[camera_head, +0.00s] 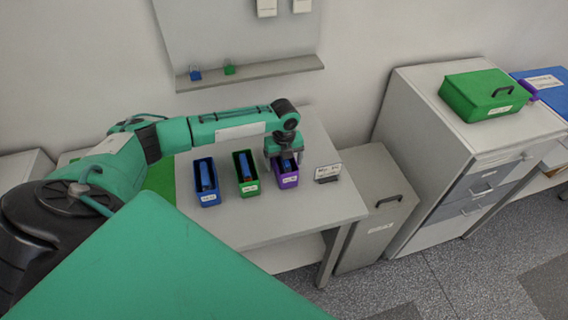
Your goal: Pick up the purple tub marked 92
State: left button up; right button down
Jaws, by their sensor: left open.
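A purple tub (288,181) with a white label stands on the light table, the rightmost of three tubs in a row. Its label is too small to read. A blue item shows inside it. My left gripper (285,156) points down over the far end of the purple tub and is open. The gripper hides the tub's far part, and I cannot tell whether the fingers touch it. My right gripper does not show.
A green tub (250,188) and a blue tub (209,201) stand left of the purple one. A small sign (327,173) stands to its right. A cabinet (430,110) with a green case (486,95) is farther right. The table's front is clear.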

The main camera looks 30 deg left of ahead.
pick_arm(q)
jog(key=shift+f, duration=0.1)
jog(key=shift+c, duration=0.2)
jog(key=c, duration=1.1)
jog(key=shift+w, duration=0.1)
jog(key=shift+c, duration=0.7)
